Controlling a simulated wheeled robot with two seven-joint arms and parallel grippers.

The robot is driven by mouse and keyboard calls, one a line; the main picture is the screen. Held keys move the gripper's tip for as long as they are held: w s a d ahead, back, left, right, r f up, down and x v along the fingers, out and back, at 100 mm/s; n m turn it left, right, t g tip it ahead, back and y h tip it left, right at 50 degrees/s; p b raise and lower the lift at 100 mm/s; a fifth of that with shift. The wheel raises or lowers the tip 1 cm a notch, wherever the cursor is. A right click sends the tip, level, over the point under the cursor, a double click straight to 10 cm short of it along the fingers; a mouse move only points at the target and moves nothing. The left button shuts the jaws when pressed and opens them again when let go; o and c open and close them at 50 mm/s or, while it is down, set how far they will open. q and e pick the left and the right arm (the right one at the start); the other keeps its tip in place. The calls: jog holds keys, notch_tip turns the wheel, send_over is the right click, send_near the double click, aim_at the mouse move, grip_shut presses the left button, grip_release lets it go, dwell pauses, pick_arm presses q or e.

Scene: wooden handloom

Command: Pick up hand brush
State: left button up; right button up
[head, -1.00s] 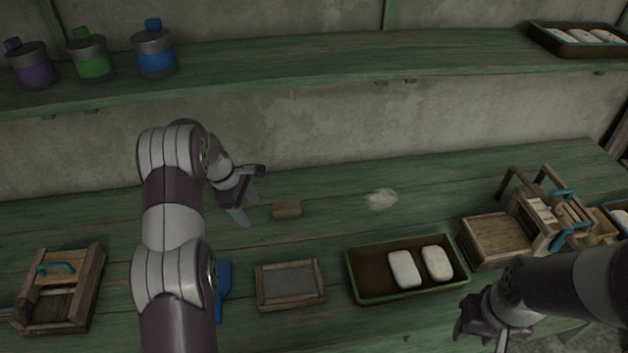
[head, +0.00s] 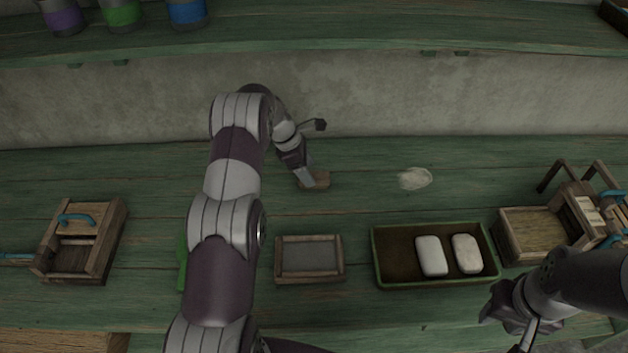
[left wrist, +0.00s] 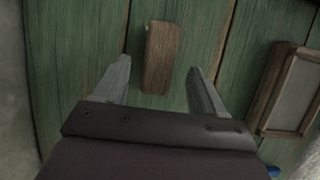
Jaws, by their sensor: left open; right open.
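A small brown wooden block (head: 318,180), taken to be the hand brush, lies on the green table; no bristles show. In the left wrist view the brush (left wrist: 161,60) lies lengthwise between my fingers, with a gap on both sides. My left gripper (head: 306,181) is open and points down at the brush, and a finger hides part of it in the head view. The left gripper also shows in the left wrist view (left wrist: 159,65). My right gripper (head: 522,338) is open and empty at the lower right, away from the brush.
A framed grey panel (head: 309,258) lies nearer than the brush. A dark tray (head: 396,280) with two white bars stands right of it. A pale fluffy clump (head: 414,178) lies further right. Wooden boxes stand at left (head: 100,255) and right (head: 532,236). A green item (head: 182,264) is partly behind my arm.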

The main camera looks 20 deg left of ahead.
aim_at(314, 176)
pick_arm(q)
jog(key=x, duration=0.4)
jog(key=shift+w+d+p, duration=0.15)
jog(key=shift+p, duration=0.15)
jog(key=shift+w+f, duration=0.1)
jog(key=shift+f, duration=0.05)
jog(key=shift+c, duration=1.2)
jog(key=c, duration=0.8)
jog(key=shift+c, duration=0.2)
jog(key=r, duration=0.2)
jog(key=r+b, duration=0.1)
jog(key=r, duration=0.1)
jog(key=shift+d+r, duration=0.25)
jog(key=shift+r, duration=0.05)
jog(key=s+d+r, duration=0.3)
jog(key=d+r, duration=0.3)
jog(key=d, duration=0.4)
jog(key=shift+s+d+r+b, duration=0.25)
jog(key=shift+d+r+b, duration=0.1)
jog(key=shift+b, duration=0.1)
